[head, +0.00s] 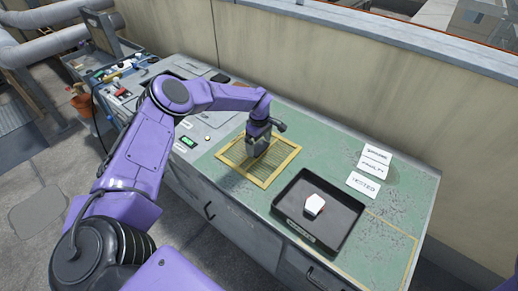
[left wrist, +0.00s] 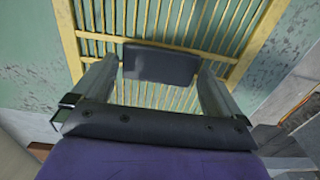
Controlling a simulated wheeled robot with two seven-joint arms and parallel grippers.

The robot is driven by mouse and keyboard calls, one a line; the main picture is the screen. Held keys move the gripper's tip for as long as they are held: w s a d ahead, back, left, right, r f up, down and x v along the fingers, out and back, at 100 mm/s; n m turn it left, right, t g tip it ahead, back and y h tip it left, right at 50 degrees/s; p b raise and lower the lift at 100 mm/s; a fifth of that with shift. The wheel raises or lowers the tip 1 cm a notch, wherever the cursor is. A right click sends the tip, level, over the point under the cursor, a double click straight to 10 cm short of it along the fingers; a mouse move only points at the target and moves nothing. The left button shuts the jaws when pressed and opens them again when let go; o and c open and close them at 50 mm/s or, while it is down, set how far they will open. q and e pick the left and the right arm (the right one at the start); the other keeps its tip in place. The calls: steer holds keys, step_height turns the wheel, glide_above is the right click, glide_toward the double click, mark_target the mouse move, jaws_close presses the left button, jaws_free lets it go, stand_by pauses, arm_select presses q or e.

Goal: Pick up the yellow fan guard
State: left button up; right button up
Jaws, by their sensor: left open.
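The yellow fan guard (head: 241,164), a rectangular frame with thin slats, lies flat on the green worktop. My left gripper (head: 258,148) is above the guard's upper right part in the head view, pointing down. In the left wrist view its two fingers are spread apart on either side of a dark block (left wrist: 160,63), with the yellow slats of the guard (left wrist: 160,95) behind them. I cannot tell whether the block belongs to the guard. My right gripper is not in view.
A wall runs along the back. Tools and small items clutter the far left bench.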

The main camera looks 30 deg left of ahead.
arm_select(q)
steer(key=shift+a+f, duration=0.1)
steer(key=shift+f, duration=0.8)
steer(key=c, duration=1)
steer(key=shift+r, duration=0.15)
